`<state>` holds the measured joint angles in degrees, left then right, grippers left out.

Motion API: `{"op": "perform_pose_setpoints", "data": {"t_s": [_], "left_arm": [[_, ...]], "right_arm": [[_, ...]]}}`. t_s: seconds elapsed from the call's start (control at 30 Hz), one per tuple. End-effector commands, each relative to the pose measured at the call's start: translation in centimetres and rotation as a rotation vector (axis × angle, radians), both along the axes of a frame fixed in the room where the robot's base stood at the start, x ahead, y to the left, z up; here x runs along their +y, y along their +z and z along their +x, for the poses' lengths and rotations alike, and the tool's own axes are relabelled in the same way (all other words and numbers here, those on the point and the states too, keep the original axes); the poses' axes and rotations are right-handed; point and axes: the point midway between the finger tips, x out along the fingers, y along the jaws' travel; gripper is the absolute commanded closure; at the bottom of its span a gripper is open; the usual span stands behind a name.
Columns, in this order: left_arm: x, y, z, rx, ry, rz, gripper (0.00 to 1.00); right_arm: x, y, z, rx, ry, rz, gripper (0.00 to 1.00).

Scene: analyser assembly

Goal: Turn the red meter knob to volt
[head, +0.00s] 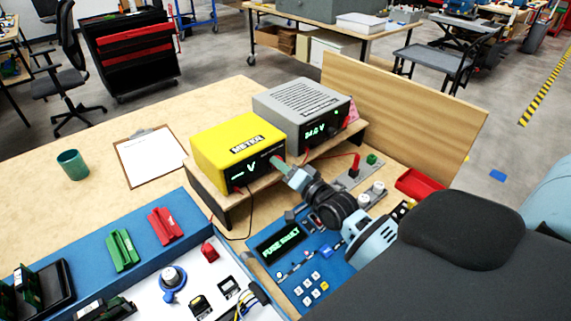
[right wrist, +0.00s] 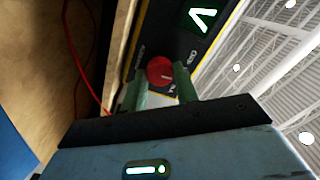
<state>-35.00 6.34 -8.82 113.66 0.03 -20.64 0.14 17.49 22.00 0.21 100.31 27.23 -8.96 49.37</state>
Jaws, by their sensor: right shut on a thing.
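The yellow meter (head: 232,147) stands on a wooden shelf, its display reading a "V" after a dash. Its red knob (right wrist: 160,71) shows in the right wrist view, on the dark front panel below the lit "V" (right wrist: 202,16), with small labels around it too blurred to read. The knob is hidden in the head view. My right gripper (head: 277,163) is at the meter's front. In the right wrist view its green fingers (right wrist: 160,92) lie on both sides of the knob, shut on it. My left gripper is not in view.
A grey instrument (head: 300,105) reading about 24 V stands right beside the meter. The wooden shelf (head: 205,192) edge and a red lead (right wrist: 84,70) are close to my right gripper. A blue panel with a "FUSE" display (head: 280,240) lies below my arm.

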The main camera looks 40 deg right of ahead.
Motion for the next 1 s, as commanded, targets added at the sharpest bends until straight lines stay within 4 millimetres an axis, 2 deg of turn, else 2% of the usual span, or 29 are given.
{"op": "perform_pose_setpoints", "data": {"t_s": [0.3,0.77,0.8,0.93,1.0], "left_arm": [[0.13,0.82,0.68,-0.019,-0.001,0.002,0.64],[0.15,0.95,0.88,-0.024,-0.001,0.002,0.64],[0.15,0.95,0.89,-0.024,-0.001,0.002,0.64],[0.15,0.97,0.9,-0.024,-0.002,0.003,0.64],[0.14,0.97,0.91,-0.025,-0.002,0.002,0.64]], "right_arm": [[-0.02,0.19,0.04,0.003,0.0,0.091,0.93],[-0.01,0.11,0.03,0.006,0.0,0.101,0.93],[-0.01,0.1,0.03,0.006,0.0,0.101,0.66],[-0.01,0.07,0.03,0.006,0.0,0.101,0.49],[-0.01,0.06,0.02,0.006,0.0,0.1,0.49]]}}
